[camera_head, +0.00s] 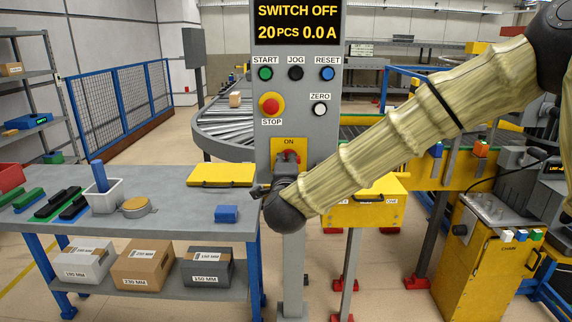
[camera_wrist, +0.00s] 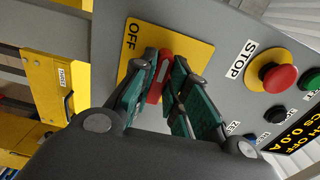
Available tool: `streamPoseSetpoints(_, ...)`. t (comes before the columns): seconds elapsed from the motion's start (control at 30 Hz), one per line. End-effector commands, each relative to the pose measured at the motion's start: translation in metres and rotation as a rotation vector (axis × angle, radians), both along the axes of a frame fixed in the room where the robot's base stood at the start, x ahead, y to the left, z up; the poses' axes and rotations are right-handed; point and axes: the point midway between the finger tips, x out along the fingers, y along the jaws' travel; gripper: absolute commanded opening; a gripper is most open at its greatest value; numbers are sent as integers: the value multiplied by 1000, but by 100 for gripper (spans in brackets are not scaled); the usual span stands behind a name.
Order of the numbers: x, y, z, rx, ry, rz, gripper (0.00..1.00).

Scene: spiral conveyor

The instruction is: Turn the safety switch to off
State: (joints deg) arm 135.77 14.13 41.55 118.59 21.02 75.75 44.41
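The safety switch is a red handle on a yellow plate on the grey control post. In the wrist view the red handle (camera_wrist: 163,72) sits between my fingers, and the yellow plate (camera_wrist: 192,50) shows OFF beside it. In the head view the yellow plate (camera_head: 289,142) shows ON at its top; its lower part is hidden by my gripper (camera_head: 277,180). In the wrist view my gripper (camera_wrist: 166,77) has a finger close on each side of the handle; whether both press on it I cannot tell. The display (camera_head: 298,23) reads SWITCH OFF, 20 PCS, 0.0 A.
The red STOP button (camera_head: 270,106) and the START, JOG, RESET and ZERO buttons sit above the switch. A grey table (camera_head: 180,215) with a blue block (camera_head: 227,214) stands left of the post. A roller conveyor (camera_head: 222,125) runs behind. A yellow cabinet (camera_head: 470,255) stands right.

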Motion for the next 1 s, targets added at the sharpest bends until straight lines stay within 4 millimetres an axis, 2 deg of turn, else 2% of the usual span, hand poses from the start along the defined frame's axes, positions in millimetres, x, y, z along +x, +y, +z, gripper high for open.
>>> streamPoseSetpoints(0.03,0,0,-1,-1,1,1,26)
streamPoseSetpoints(0.1,0,0,-1,0,1,1,37)
streamPoseSetpoints(0.4,-1,0,0,1,1,0,37)
streamPoseSetpoints(0.53,-7,0,0,1,0,0,37)
streamPoseSetpoints(0.67,-24,0,0,1,1,2,37)
streamPoseSetpoints(1.0,-86,0,-1,0,1,2,37)
